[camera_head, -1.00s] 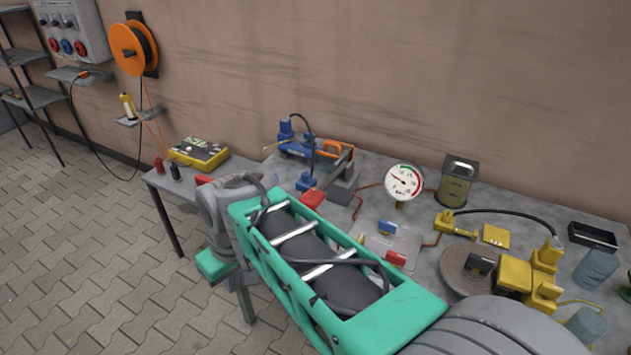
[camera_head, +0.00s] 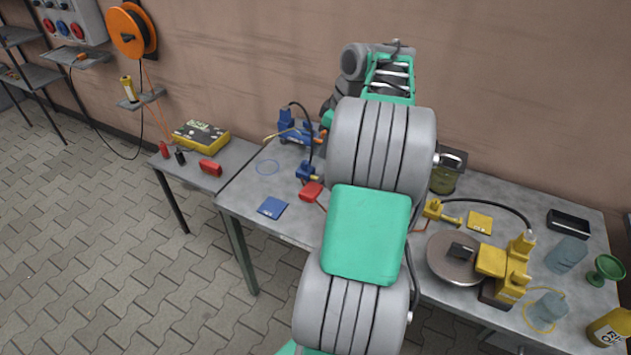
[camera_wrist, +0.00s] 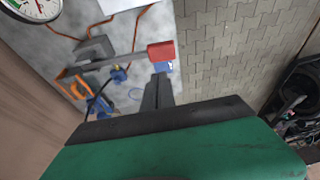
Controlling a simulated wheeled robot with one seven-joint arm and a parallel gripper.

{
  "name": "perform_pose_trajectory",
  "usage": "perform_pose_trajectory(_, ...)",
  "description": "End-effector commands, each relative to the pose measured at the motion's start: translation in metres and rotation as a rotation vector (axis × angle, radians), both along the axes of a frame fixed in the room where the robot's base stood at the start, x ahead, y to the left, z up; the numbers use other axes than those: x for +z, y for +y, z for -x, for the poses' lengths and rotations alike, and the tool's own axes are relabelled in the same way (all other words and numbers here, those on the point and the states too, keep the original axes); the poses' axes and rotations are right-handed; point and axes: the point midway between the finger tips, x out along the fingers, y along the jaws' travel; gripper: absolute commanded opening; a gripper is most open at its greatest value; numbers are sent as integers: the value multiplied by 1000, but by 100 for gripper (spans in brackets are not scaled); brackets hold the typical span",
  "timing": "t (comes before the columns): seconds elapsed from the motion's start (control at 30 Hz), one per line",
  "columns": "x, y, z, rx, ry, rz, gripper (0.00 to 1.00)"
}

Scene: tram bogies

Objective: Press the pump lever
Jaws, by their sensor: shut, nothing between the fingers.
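My gripper (camera_wrist: 158,88) shows in the wrist view as dark fingers closed together, with nothing between them. Its tips appear just below a red block (camera_wrist: 160,51), but I cannot tell whether they touch it. The red block also shows in the head view (camera_head: 311,192), near the table's front edge. A blue pump unit (camera_head: 297,125) with an orange part stands behind it. My arm hides the gripper and the table's middle in the head view.
A yellow pump (camera_head: 505,265) and round disc (camera_head: 453,258) stand on the right of the table (camera_head: 240,200). A blue card (camera_head: 272,207) lies at its left. A pressure gauge (camera_wrist: 32,8) is at the wrist view's top left. The wall is close behind.

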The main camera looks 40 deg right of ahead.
Motion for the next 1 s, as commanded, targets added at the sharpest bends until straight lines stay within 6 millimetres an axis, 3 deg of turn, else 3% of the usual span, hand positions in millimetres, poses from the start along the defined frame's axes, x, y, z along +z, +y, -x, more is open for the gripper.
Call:
perform_pose_trajectory(0.37,-77,13,-20,0,3,-2,0)
perform_pose_trajectory(0.5,-102,16,-20,-2,3,-2,0)
perform_pose_trajectory(0.7,-119,17,-19,-1,1,0,0)
perform_pose_trajectory(1.0,-121,17,-19,-1,1,1,0)
